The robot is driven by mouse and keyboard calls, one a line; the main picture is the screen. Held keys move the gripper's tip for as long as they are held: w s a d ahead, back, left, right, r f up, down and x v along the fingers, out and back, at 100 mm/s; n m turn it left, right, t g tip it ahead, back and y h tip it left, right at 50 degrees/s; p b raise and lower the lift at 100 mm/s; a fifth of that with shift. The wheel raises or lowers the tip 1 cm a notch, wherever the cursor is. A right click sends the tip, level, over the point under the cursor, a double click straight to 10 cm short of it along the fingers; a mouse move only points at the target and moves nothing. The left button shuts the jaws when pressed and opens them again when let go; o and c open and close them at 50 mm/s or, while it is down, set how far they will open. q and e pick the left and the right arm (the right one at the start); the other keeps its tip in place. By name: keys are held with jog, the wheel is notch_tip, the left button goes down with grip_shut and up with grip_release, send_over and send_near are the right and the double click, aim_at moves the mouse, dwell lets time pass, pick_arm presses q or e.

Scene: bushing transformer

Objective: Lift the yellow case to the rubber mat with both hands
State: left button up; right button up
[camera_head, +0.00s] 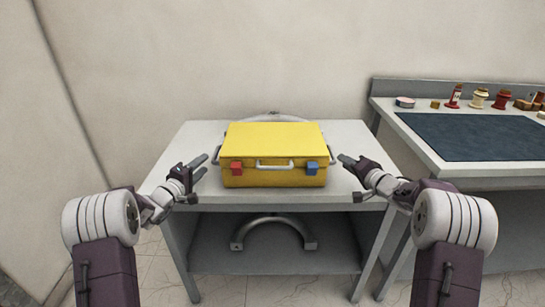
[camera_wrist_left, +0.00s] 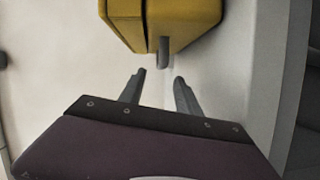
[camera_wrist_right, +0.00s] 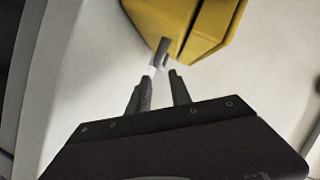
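The yellow case (camera_head: 272,140) sits upright and closed on the grey table (camera_head: 205,133), with a red latch, a blue latch and a front handle. The dark blue rubber mat (camera_head: 475,138) lies on the bench at right.
The workbench (camera_head: 410,127) at right holds the mat; several small items, including a red bottle (camera_head: 455,96) and spools (camera_head: 479,98), stand along its back. A gap separates it from the table. A curved grey part (camera_head: 273,221) lies on the lower shelf.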

aim_at(215, 154)
pick_arm(q)
jog(key=x, duration=0.9)
jog(key=shift+w+f, duration=0.1)
jog(key=shift+f, duration=0.05)
pick_arm(e)
jog(key=x, duration=0.9)
jog(key=shift+w+f, duration=0.1)
pick_arm(q)
jog(key=c, duration=0.4)
pick_arm(e)
jog(key=c, duration=0.4)
pick_arm(q)
grip_shut()
pick_arm(e)
grip_shut()
